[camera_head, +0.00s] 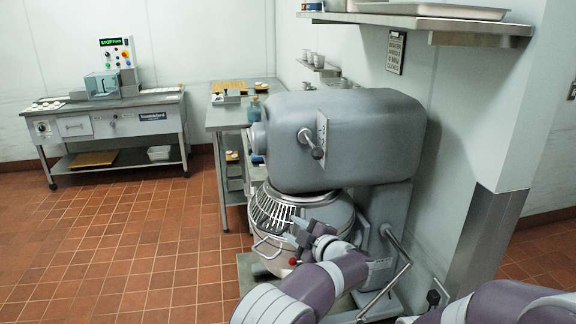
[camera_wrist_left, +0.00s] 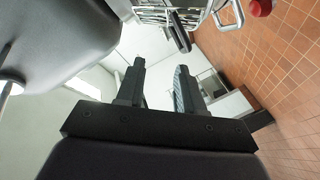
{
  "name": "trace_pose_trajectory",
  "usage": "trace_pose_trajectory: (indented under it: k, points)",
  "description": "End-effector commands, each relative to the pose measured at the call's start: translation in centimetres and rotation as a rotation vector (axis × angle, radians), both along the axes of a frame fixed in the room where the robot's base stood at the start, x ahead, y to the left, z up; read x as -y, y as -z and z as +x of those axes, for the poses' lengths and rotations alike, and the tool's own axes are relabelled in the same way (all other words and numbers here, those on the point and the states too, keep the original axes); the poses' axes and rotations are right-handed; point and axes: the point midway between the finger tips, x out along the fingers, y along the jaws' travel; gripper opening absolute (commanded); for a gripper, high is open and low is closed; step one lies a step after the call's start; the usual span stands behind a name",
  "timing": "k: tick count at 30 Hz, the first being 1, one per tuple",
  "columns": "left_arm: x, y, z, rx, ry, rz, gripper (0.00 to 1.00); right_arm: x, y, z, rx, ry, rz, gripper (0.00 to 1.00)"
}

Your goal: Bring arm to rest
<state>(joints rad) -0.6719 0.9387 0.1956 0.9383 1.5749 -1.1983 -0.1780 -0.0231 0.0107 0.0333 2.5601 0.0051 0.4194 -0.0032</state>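My left arm (camera_head: 310,285) reaches forward from the bottom of the head view. My left gripper (camera_head: 305,232) is in front of the bowl guard of a large grey mixer (camera_head: 345,140). In the left wrist view the gripper's two fingers (camera_wrist_left: 160,72) stand apart with nothing between them. I cannot tell whether the gripper touches the mixer. Part of my right arm (camera_head: 510,305) shows at the bottom right. My right gripper is out of view.
The mixer's wire guard (camera_head: 272,212) and a red knob (camera_head: 293,262) are close to my left gripper. A steel table (camera_head: 225,115) stands behind the mixer. A machine bench (camera_head: 110,125) is at the far left. A wall shelf (camera_head: 420,22) hangs upper right. The tiled floor (camera_head: 130,250) at left is clear.

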Motion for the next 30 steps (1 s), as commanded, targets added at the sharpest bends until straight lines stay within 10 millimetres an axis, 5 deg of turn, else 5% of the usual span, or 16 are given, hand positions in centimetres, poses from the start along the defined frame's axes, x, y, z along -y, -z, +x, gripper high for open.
trace_pose_trajectory:
  k: [3,5,8,12,15,18,22,30]
  points:
    - [-4.2,-3.9,2.7,-0.064,0.308,0.142,0.37,0.0,0.0,0.0,0.000,0.000,0.000,0.82]
    - [-6.5,-3.5,1.3,-0.189,0.509,0.227,0.37,0.0,0.0,0.0,0.000,0.000,0.000,0.82]
    - [-10.8,0.5,-6.0,-0.502,0.804,0.326,0.37,0.0,0.0,0.0,0.000,0.000,0.000,0.82]
    - [-15.9,5.6,-18.3,-0.893,1.030,0.364,0.37,0.0,0.0,0.0,0.000,0.000,0.000,0.82]
    - [-18.8,7.8,-26.1,-1.114,1.119,0.360,0.37,0.0,0.0,0.0,0.000,0.000,0.000,0.82]
    - [-20.9,8.9,-31.7,-1.271,1.170,0.353,0.37,0.0,0.0,0.0,0.000,0.000,0.000,0.82]
    - [-22.1,9.4,-35.2,-1.371,1.199,0.346,0.37,0.0,0.0,0.0,0.000,0.000,0.000,0.82]
    - [-22.2,9.5,-35.8,-1.389,1.205,0.345,0.37,0.0,0.0,0.0,0.000,0.000,0.000,0.82]
